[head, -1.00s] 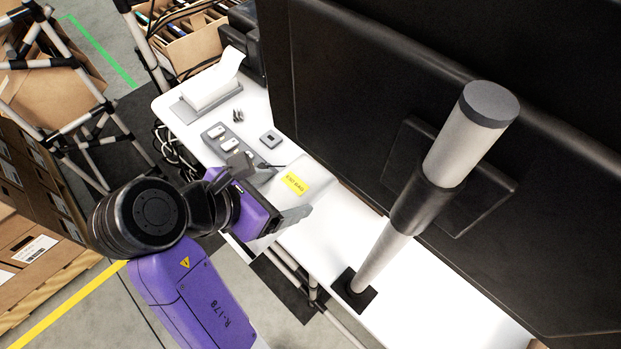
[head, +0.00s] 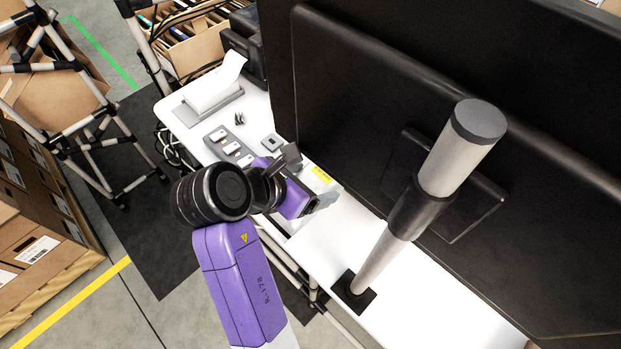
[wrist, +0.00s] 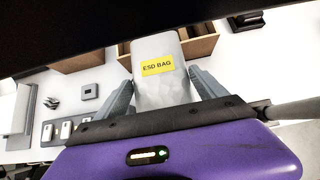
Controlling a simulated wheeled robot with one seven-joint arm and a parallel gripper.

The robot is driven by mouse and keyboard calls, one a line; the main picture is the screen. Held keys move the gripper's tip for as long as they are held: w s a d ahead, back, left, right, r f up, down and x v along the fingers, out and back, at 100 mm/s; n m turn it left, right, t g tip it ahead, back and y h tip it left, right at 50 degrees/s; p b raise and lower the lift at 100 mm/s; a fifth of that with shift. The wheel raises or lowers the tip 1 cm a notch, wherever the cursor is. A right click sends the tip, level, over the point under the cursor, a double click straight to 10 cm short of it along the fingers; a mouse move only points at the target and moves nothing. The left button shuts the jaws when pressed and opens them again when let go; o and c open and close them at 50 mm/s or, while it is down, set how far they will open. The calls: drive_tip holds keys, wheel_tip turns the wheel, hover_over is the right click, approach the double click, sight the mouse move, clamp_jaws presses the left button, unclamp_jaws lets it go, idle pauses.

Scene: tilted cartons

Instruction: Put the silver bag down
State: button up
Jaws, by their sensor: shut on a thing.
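The silver bag (wrist: 158,95) is a pale grey pouch with a yellow "ESD BAG" label in the wrist view. My gripper (wrist: 163,84) has a finger on each side of it and is shut on it. In the head view my gripper (head: 322,203) is over the white table (head: 345,238), and the bag (head: 332,186) shows partly behind it, with its label visible. The gap between the bag and the table top is hard to judge.
Brown cartons (wrist: 85,57) stand beyond the bag in the wrist view. A large black monitor (head: 350,90) and its thick post (head: 385,255) stand to the right. A grey holder with white pieces (head: 230,147) and a small grey square (head: 271,142) lie left of my gripper.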

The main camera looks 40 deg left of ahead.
drive_tip(key=shift+f+p, duration=0.45)
drive_tip(key=shift+f, duration=0.1)
drive_tip(key=o, duration=1.4)
drive_tip(key=shift+r+b, duration=0.3)
drive_tip(key=shift+b, duration=0.2)
drive_tip(key=v, duration=1.2)
drive_tip(key=shift+r, duration=0.3)
